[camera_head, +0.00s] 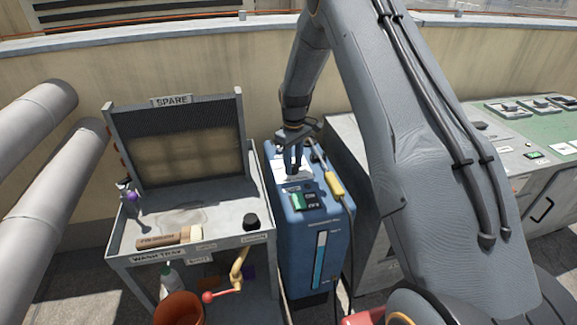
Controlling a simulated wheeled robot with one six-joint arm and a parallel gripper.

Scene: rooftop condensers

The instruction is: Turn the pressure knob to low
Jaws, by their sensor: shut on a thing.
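The blue pressure washer (327,235) stands upright in the middle, with a white label panel (279,168) on its sloping top. My gripper (292,170) points down at this panel from above and is shut on the pressure knob there. The knob is hidden by the fingers, so I cannot read its setting. Below the panel are a green switch (297,202) and a dark switch block. A yellow-handled lance (334,184) stands at the washer's right side, close to my gripper.
Pale pipes (45,210) lie far left. A grey cabinet (350,150) stands close on the right, partly behind my arm.

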